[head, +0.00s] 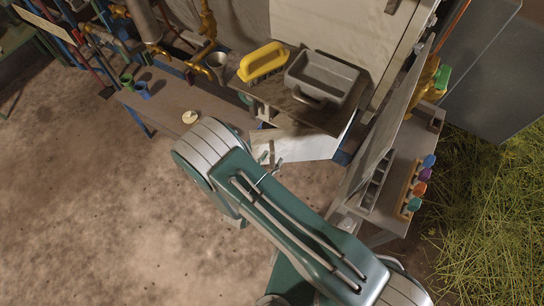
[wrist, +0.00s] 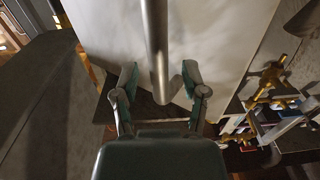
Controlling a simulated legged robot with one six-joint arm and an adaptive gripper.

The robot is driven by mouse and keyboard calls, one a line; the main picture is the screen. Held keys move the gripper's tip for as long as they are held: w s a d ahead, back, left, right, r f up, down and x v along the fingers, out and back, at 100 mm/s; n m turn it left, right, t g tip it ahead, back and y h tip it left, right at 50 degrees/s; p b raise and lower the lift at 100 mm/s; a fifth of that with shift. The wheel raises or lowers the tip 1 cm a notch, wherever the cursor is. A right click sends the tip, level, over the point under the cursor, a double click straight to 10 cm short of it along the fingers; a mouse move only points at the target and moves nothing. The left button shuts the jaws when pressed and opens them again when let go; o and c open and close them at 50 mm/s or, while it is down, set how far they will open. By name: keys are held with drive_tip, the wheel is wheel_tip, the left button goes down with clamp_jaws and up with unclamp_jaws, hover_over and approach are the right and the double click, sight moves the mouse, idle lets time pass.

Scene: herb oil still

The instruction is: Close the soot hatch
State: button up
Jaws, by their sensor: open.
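A white panel (head: 300,146) that looks like the soot hatch shows low under the shelf in the head view, partly covered by my arm. It cannot be told for sure how far it stands open. In the wrist view a pale panel (wrist: 220,35) fills the upper middle, with a grey metal bar (wrist: 157,45) running down in front of it. My gripper (wrist: 160,82) is open, with one finger on each side of the bar's lower end. Contact with the bar cannot be told. In the head view, only small grey parts near the panel's left edge may be my gripper.
A shelf holds a yellow-handled brush (head: 262,62) and a grey bin (head: 321,78). Several coloured pots (head: 416,188) stand in a rack at the right. Two small cups (head: 142,89) stand on the left bench (head: 170,100). The dirt floor (head: 90,200) at left is clear.

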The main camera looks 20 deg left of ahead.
sight(269, 140)
drive_tip(key=shift+w, duration=0.35)
clamp_jaws()
drive_tip(key=shift+w+a+m+h, duration=0.4)
drive_tip(key=shift+w+h, duration=0.15)
drive_tip(key=shift+h, duration=0.05)
drive_tip(key=w+h, duration=0.1)
drive_tip(key=w+a+m+g+h, duration=0.1)
drive_tip(key=w, duration=0.1)
drive_tip(key=w+a+m+h, duration=0.1)
drive_tip(key=shift+w+a, duration=0.1)
drive_tip(key=shift+w, duration=0.1)
drive_tip(key=w+a, duration=0.1)
drive_tip(key=w, duration=0.7)
drive_tip(key=shift+a, duration=0.2)
